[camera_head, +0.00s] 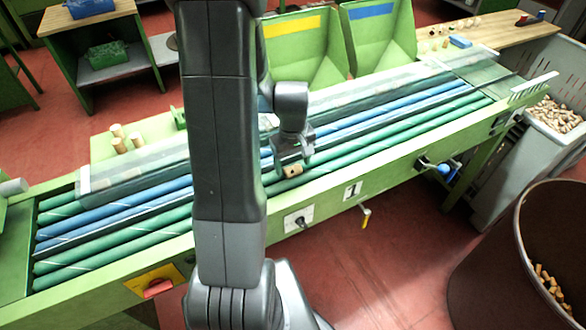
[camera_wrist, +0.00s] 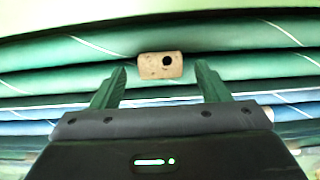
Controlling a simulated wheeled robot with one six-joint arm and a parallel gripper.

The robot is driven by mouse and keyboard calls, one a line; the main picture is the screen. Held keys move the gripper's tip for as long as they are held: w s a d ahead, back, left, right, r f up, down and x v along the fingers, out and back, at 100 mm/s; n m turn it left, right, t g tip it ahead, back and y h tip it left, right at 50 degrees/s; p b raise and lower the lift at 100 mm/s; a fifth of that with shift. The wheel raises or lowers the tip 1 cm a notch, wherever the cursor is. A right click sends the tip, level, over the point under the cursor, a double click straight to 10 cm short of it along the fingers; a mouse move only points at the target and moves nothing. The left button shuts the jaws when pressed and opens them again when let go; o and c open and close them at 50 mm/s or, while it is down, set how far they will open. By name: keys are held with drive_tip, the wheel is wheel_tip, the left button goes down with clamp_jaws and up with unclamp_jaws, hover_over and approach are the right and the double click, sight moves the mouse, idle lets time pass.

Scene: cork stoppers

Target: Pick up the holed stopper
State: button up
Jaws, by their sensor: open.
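The holed stopper (camera_wrist: 160,66) is a small tan cork cylinder with a dark round hole near its right end in the wrist view. It lies on its side on the green rollers. In the head view the stopper (camera_head: 292,170) shows just below my gripper (camera_head: 292,158), with its dark hole visible. In the wrist view my gripper (camera_wrist: 158,84) is open, its two green fingers apart, with the stopper just beyond the fingertips and between their lines. Nothing is held.
Green and blue rollers (camera_head: 120,223) run along the green sorting table, under a clear cover at the back. Several corks (camera_head: 118,138) stand behind the left part. A grey bin (camera_head: 555,117) of corks and a brown barrel (camera_head: 515,270) are at the right.

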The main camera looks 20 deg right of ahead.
drive_tip(key=shift+f, duration=0.5)
drive_tip(key=c, duration=1.1)
drive_tip(key=shift+o, duration=0.2)
drive_tip(key=shift+r, duration=0.15)
